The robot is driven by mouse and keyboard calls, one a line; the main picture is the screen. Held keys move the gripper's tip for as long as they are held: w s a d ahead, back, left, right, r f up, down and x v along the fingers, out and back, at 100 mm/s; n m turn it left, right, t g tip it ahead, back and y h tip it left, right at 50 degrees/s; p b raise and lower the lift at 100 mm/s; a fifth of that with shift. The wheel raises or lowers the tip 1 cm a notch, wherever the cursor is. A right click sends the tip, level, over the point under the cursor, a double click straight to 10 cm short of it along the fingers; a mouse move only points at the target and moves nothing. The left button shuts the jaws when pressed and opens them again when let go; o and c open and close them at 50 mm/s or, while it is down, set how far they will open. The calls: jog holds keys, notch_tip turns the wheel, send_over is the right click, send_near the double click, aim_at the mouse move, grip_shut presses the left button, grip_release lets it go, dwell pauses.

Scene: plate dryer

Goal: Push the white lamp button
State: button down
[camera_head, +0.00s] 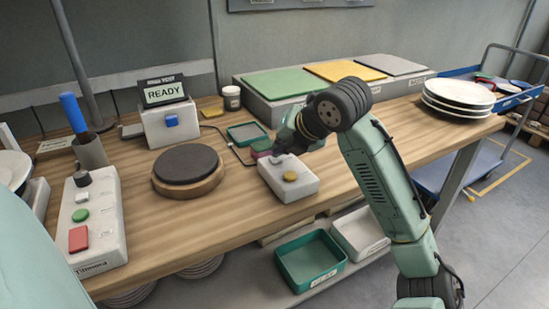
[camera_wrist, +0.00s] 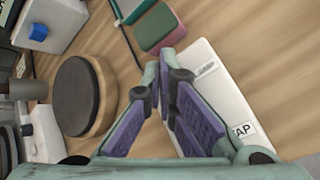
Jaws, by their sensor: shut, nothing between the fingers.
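My gripper (camera_head: 277,158) is shut and empty, pointing down over the back left part of this box. Contact with the box cannot be told. In the wrist view the fingertips of my gripper (camera_wrist: 167,62) meet beside the white box (camera_wrist: 225,75), which bears two small labels, one partly reading "AP". The fingers cover part of the box.
A dark round pad on a wooden base (camera_head: 187,170) stands left of the box. Behind are a "READY" display (camera_head: 164,93), a blue-button box (camera_head: 170,124) and a green tray (camera_head: 247,133). A panel with red and green buttons (camera_head: 92,220) is far left; stacked plates (camera_head: 459,95) stand right.

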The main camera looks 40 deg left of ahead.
aim_at(279, 158)
jog(key=shift+f, duration=0.25)
jog(key=shift+r, duration=0.1)
jog(key=shift+r+p, duration=0.4)
jog(key=shift+r, duration=0.2)
notch_tip(279, 158, up, 6)
jog(key=p, duration=0.4)
jog(key=shift+p, duration=0.4)
